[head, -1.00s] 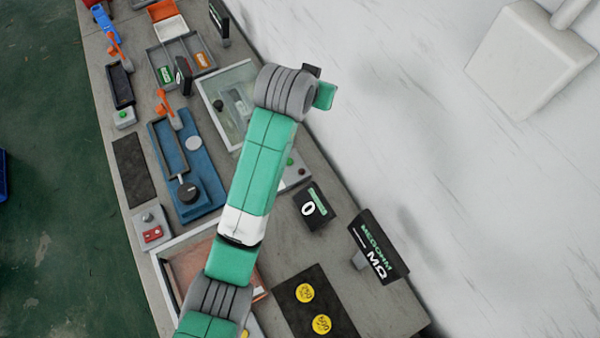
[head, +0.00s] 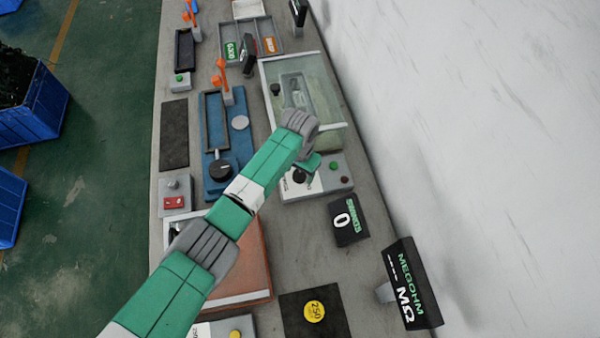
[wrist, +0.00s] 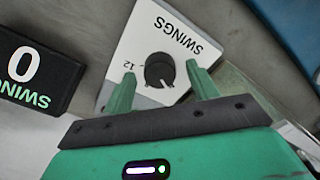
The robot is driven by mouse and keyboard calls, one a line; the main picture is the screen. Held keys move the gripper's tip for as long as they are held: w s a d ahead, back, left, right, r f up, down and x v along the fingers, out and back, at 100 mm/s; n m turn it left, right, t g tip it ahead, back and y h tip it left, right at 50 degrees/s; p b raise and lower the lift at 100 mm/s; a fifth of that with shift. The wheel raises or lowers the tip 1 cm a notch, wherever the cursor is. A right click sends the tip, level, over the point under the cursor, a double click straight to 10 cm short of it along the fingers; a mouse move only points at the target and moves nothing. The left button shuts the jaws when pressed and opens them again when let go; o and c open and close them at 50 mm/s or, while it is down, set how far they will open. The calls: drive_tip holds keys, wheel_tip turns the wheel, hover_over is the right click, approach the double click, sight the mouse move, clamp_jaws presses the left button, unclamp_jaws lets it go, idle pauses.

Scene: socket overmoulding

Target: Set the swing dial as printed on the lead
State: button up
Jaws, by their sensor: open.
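The swing dial (wrist: 160,72) is a round black knob on a white panel marked SWINGS (wrist: 147,40), with a "12" printed beside it. A short white mark shows on the knob's edge at the bottom of the wrist picture. My gripper (wrist: 160,69) is open, with one green finger on each side of the knob; I cannot tell whether they touch it. In the head view the dial (head: 300,176) sits just below my gripper (head: 312,161). I cannot make out a lead with a printed swing number.
A black SWINGS display (head: 348,222) reads 0. Green (head: 333,166) and red buttons sit right of the dial. A glass-covered station (head: 305,85) stands behind the panel. A megohm display (head: 408,285) and a dark mat with a yellow 250 disc (head: 315,311) are nearer.

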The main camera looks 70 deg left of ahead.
drive_tip(key=shift+f, duration=0.35)
drive_tip(key=c, duration=1)
drive_tip(key=shift+m, duration=0.3)
drive_tip(key=m+p, duration=0.1)
drive_tip(key=m, duration=0.3)
drive_tip(key=shift+m+p, duration=0.35)
drive_tip(key=shift+m, duration=0.05)
drive_tip(key=m, duration=0.6)
drive_tip(key=shift+p, duration=0.4)
drive_tip(key=shift+m, duration=0.3)
